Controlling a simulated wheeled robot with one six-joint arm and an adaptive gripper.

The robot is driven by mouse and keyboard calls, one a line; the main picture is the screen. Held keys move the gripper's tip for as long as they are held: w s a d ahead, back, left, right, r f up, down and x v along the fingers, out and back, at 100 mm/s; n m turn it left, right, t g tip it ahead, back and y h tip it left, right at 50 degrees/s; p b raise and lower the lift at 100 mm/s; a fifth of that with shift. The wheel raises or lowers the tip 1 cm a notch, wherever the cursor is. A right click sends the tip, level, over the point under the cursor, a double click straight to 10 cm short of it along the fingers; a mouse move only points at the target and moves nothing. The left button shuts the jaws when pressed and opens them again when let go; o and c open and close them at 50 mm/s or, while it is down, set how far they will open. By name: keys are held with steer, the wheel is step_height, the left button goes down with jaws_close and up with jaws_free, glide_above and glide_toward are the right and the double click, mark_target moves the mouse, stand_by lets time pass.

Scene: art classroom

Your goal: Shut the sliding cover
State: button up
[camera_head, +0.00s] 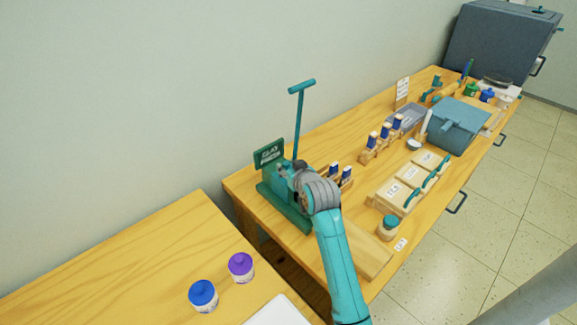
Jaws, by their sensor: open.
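A blue-grey box (463,117) with a flat top and a raised bar handle (452,128) stands on the far part of the long wooden table. It is the likeliest thing here with a sliding cover. I cannot tell whether its top is a cover or how far it stands open. My arm reaches up from the bottom of the view. My gripper (287,172) is open beside the green clay press (292,214), well to the left of the box. Its fingers blend with the press, and I cannot tell if they touch it.
The press has a tall teal T-handle (299,110). Small bottles in wooden racks (370,155), a tray of labelled blocks (408,203) and a teal-lidded jar (387,229) stand between press and box. Blue (203,296) and purple (241,268) jars stand on the nearer table.

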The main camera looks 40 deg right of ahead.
steer(key=shift+w+d+f, duration=0.2)
steer(key=shift+w+f, duration=0.05)
steer(key=shift+w, duration=0.25)
jaws_close()
steer(key=s, duration=0.8)
steer(key=shift+d+f, duration=0.1)
steer(key=shift+d, duration=0.05)
jaws_free()
steer(key=shift+s, duration=0.1)
